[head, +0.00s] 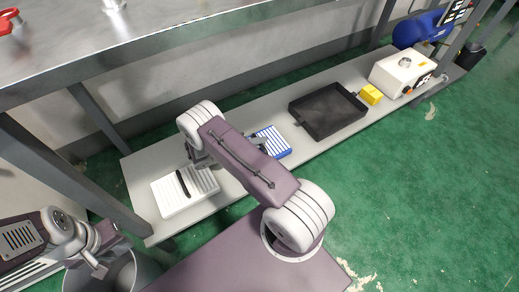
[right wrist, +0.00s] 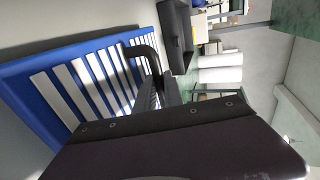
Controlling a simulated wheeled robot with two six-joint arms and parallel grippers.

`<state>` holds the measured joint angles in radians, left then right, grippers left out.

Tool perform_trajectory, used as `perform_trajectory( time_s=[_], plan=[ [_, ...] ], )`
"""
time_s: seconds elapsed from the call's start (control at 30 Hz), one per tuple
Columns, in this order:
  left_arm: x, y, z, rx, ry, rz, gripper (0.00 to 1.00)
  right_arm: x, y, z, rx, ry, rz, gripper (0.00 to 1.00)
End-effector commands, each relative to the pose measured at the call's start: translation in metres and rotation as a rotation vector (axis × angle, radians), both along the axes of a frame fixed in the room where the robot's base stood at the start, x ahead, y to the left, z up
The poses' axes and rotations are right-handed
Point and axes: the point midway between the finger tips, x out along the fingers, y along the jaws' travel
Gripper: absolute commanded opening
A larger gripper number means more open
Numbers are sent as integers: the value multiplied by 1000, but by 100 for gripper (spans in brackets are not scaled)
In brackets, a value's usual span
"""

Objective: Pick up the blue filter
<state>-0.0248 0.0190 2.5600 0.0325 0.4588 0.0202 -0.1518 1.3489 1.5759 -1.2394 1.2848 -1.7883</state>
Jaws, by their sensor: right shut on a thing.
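The blue filter (head: 275,139) lies on the low grey shelf in the head view, partly hidden behind my right arm. In the right wrist view, the blue filter (right wrist: 42,98) fills the left side, with white slats and a dark handle (right wrist: 147,50). My right gripper (right wrist: 157,88) is shut on the blue filter at its handle. In the head view my right arm mostly hides this gripper. My left gripper (head: 96,267) hangs at the lower left, away from the filter; its jaw opening is unclear.
A white filter (head: 183,198) with a black handle lies at the shelf's near left end. A black tray (head: 325,110), a yellow block (head: 371,94) and a white machine (head: 402,73) stand further right. A metal tabletop (head: 160,25) overhangs behind. Green floor lies in front.

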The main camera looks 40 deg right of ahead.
Motion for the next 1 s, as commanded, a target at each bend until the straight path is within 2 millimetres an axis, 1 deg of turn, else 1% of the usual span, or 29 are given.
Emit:
perform_trajectory(
  time_s=[0.43, 0.57, 0.67, 0.77, 0.83, 0.87, 1.0],
  plan=[
    [0, 0, 0, 0, 0, 0, 36, 0, 0, 0, 1, -2, 0, 0],
    [0, 0, 4, 0, 0, 0, 36, 0, 0, 5, 1, -2, 0, 0],
    [0, 0, 15, 0, 0, 0, 36, 0, 0, 18, 1, -2, 0, 0],
    [0, 0, 30, 0, 0, 0, 36, 0, 0, 37, 0, -2, 0, 0],
    [0, 0, 43, 0, 0, 0, 36, 0, 0, 54, 0, -1, 1, 0],
    [0, 0, 48, 0, 0, 0, 36, -9, -1, 56, 0, 5, 1, 0],
    [0, 0, 71, 0, 0, 0, 36, -43, -3, 76, -1, 7, 1, 0]
  ],
)
